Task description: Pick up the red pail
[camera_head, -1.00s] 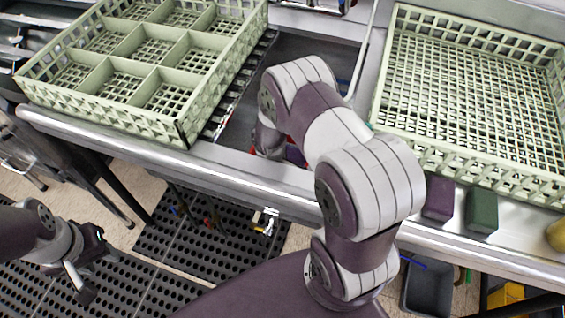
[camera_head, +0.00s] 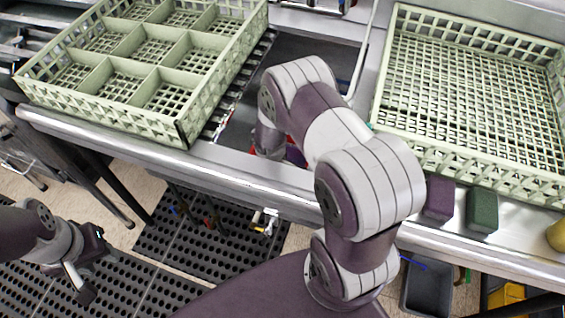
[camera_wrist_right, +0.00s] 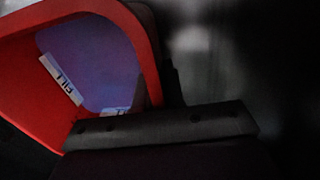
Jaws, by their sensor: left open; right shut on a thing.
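The red pail (camera_wrist_right: 30,95) fills the left of the right wrist view. Its inside looks purple-blue, with a white label reading "FILL". My right gripper (camera_wrist_right: 165,115) is shut on the pail at its rim. In the head view my right arm reaches down into the sink well and hides most of the pail; only a sliver of red shows beside the wrist. The right fingertips are hidden there. My left gripper (camera_head: 82,275) is open and empty, low at the left above the dark floor mat.
A pale green divided rack (camera_head: 190,60) stands left of the well, and a flat green rack (camera_head: 385,65) right of it. A purple block (camera_head: 439,199), a green block (camera_head: 482,211) and a yellow item (camera_head: 557,236) sit along the counter's front. A grey bin (camera_head: 428,288) is below.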

